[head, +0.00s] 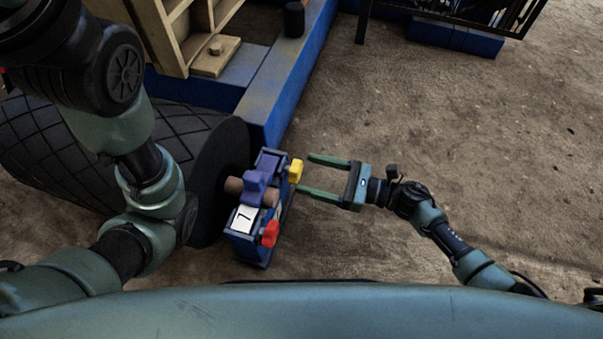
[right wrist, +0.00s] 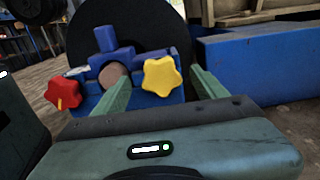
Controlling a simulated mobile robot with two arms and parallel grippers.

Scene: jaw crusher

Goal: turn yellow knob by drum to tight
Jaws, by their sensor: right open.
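The yellow knob (head: 296,171) sits on the upper right side of a blue bracket (head: 268,163) beside the black drum (head: 222,170). In the right wrist view the yellow knob (right wrist: 162,76) is star-shaped and faces the camera. My right gripper (head: 306,174) is open, just right of the knob, its green fingers pointing at it. In the wrist view, one finger shows on each side of the knob, with gaps; I cannot tell whether the tips reach past it. My left arm shows at the left, but its gripper is out of view.
A red knob (head: 270,234) is lower on the same bracket, near a white plate (head: 244,218) marked 7. A brown rod (head: 234,186) passes through the bracket. A blue beam (head: 290,75) runs behind. The dirt ground (head: 450,120) at right is free.

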